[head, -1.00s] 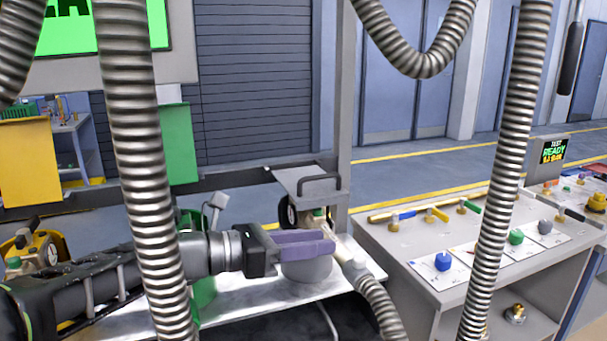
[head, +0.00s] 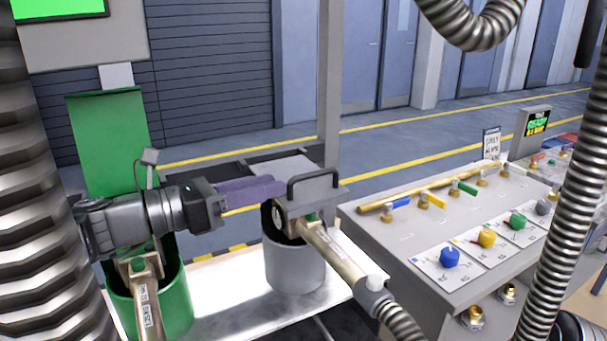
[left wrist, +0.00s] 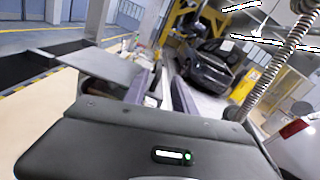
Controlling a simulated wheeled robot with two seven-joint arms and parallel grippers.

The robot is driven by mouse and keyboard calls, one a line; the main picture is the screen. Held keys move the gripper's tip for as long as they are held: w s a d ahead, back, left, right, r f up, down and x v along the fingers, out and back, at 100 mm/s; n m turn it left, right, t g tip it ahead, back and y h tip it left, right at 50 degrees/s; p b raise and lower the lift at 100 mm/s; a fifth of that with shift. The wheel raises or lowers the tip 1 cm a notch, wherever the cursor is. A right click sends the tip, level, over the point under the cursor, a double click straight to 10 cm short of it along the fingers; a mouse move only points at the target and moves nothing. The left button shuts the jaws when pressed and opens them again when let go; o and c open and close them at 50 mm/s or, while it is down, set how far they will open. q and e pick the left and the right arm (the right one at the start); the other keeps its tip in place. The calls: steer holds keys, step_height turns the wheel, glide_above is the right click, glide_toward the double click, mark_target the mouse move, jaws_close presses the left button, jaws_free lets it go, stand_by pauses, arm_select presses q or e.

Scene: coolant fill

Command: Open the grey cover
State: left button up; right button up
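The grey cover (head: 325,193) is a flat plate with a dark bar handle (head: 313,179). It sits roughly level above the grey round holder (head: 296,268), whose dark opening shows beneath it. A tan nozzle (head: 335,253) leans out of that holder to the front right. My left gripper (head: 278,187) has purple fingers, which overlap the cover's left part in the head view; contact cannot be told. In the left wrist view the fingers (left wrist: 159,90) stand apart with a gap, and the cover plate (left wrist: 85,66) lies to their left. My right gripper is not in view.
A green holder (head: 172,300) with another nozzle (head: 143,290) stands at left, its green cover (head: 107,140) upright. A grey panel (head: 400,235) with coloured knobs and levers is at right. Ribbed hoses (head: 570,170) hang in front. A grey post (head: 330,80) rises behind the cover.

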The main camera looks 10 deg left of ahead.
mark_target(306, 177)
arm_select(q)
steer(key=shift+x, duration=3.95)
jaws_close()
